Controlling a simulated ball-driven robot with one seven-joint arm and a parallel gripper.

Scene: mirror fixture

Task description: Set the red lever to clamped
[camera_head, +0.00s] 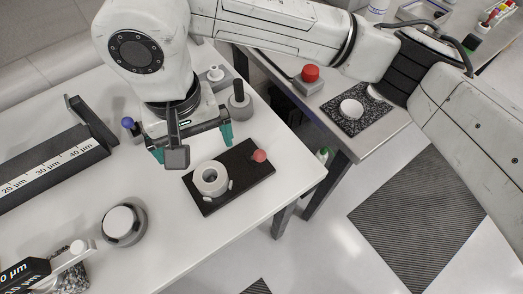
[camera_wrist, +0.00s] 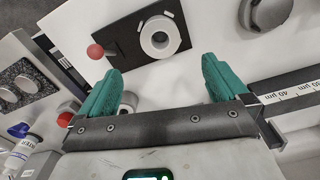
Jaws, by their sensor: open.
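The mirror fixture is a black plate (camera_head: 238,186) with a white ring mount (camera_head: 211,179) on it, lying on the white table. The red lever shows as a round red knob (camera_head: 259,156) at the plate's right end; its arm cannot be made out. In the wrist view the knob (camera_wrist: 95,51) is at upper left and the ring mount (camera_wrist: 160,37) at top centre. My gripper (camera_head: 191,144) is open and empty, its teal fingers spread wide, above the table behind the plate. The fingers (camera_wrist: 161,68) appear apart from the fixture.
A grey post (camera_head: 240,101) and a blue-knobbed piece (camera_head: 130,126) stand near my gripper. A round white-topped piece (camera_head: 123,224) is at front left. A long marked rail (camera_head: 45,165) lies at left. A side table holds a red button (camera_head: 310,74). Clear tabletop lies in front of the plate.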

